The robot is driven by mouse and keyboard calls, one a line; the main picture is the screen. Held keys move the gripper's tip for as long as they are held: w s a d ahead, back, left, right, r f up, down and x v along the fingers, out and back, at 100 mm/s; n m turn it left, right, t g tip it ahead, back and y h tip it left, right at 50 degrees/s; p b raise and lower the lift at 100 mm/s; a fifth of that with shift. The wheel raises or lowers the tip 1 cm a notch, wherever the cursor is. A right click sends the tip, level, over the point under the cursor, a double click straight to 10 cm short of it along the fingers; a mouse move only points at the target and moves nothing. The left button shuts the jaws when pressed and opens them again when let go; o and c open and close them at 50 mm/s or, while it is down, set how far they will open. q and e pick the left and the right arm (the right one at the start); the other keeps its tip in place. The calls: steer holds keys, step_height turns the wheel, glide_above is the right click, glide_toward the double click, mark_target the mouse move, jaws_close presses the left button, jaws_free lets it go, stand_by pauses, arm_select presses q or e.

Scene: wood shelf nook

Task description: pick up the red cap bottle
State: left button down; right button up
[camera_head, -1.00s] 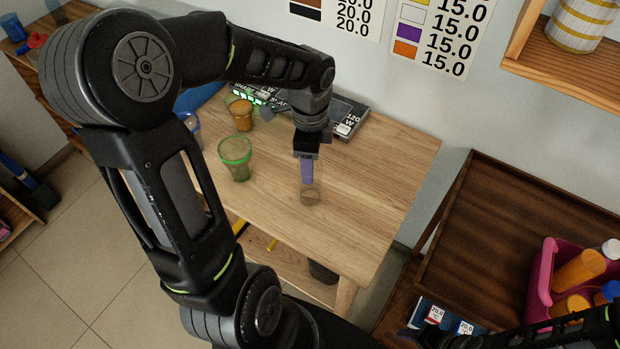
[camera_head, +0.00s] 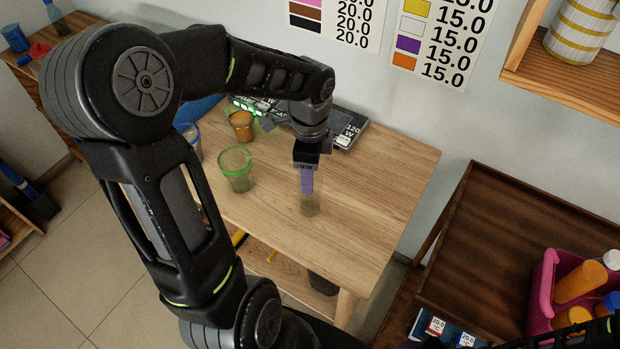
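No bottle with a clearly red cap shows. A pink crate (camera_head: 541,292) at the right holds orange bottles (camera_head: 580,281); the caps I can make out there are white (camera_head: 612,253) and blue (camera_head: 609,293). A small red item (camera_head: 36,41) lies on the far-left shelf, too small to identify. My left gripper (camera_head: 307,182) points down over the wooden table, with a purple finger at a clear cup (camera_head: 311,207); whether it is closed on the cup cannot be told. My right arm crosses the bottom right corner, and its gripper is out of the frame.
The wooden table (camera_head: 385,185) also holds a green-rimmed cup (camera_head: 236,172), an orange cup (camera_head: 241,124), a blue-rimmed cup (camera_head: 190,143) and a dark device (camera_head: 349,128). Its right side is clear. A brown tray-like surface (camera_head: 510,225) has open room left of the crate.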

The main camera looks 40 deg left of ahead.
arm_select(q)
step_height(320, 180, up, 10)
steer(key=shift+f+b, duration=0.1)
steer(key=shift+b, duration=0.3)
steer(key=shift+w, duration=0.1)
stand_by(0.5)
